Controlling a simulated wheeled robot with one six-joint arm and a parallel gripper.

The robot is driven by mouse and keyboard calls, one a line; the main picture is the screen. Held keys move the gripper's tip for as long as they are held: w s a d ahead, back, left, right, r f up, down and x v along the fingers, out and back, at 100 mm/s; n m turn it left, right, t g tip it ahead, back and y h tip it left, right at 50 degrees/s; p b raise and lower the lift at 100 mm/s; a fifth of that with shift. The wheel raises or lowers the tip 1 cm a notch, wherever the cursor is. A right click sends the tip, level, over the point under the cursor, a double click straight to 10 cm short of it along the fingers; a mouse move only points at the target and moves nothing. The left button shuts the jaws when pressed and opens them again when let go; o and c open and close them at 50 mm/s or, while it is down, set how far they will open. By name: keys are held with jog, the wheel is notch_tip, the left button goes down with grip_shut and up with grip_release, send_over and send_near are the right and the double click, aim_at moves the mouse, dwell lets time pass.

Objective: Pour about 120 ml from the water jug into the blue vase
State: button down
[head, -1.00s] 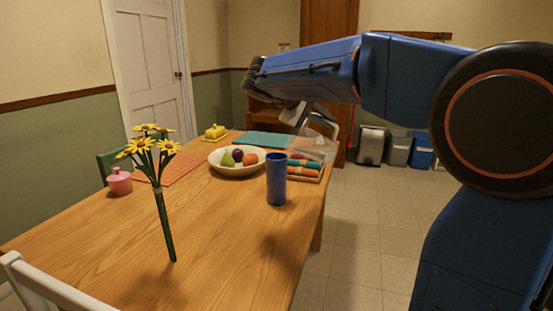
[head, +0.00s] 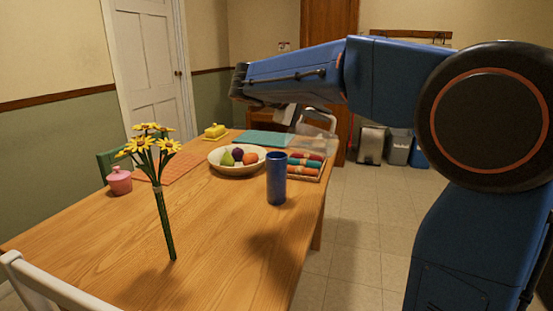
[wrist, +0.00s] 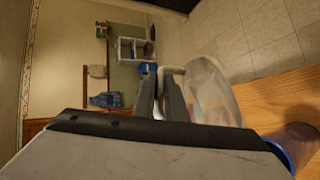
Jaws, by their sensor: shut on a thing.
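The blue vase (head: 276,180) stands upright on the wooden table near its right edge. In the wrist view, part of the vase (wrist: 298,143) shows at the lower right. My gripper (wrist: 161,92) is shut on the handle of the clear water jug (wrist: 212,90). In the head view, the jug (head: 318,125) is held in the air above and behind the vase, apart from it, and is partly hidden by my arm. Its water level and exact tilt cannot be made out.
Yellow flowers (head: 163,210) stand at the table's front. A fruit bowl (head: 237,168) and a tray of rolled cloths (head: 305,175) sit close behind the vase. A pink pot (head: 119,181), butter dish (head: 214,132) and teal mat (head: 264,140) lie farther off. The front right tabletop is clear.

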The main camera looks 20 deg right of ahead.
aim_at(327, 132)
jog(key=shift+a+r+h, duration=0.3)
jog(key=shift+a, duration=0.1)
jog(key=shift+w+a+r+n+h+p, duration=0.2)
jog(key=shift+a+r+h+p, duration=0.2)
jog(key=shift+a, duration=0.3)
jog(key=shift+w+a+r+n+h+p, duration=0.1)
jog(key=shift+a+r+n+h+p, duration=0.1)
jog(key=shift+a+r+h+p, duration=0.35)
dwell(1.6)
jog(key=d+f+y, duration=0.2)
jog(key=d, duration=0.1)
jog(key=s+d+f+m+y, duration=0.1)
jog(key=shift+d+f+y, duration=0.25)
jog(key=shift+d, duration=0.1)
jog(key=shift+w+f, duration=0.1)
jog(key=shift+f, duration=0.1)
jog(key=shift+d+f+y, duration=0.45)
jog(key=shift+f+y, duration=0.25)
dwell(1.1)
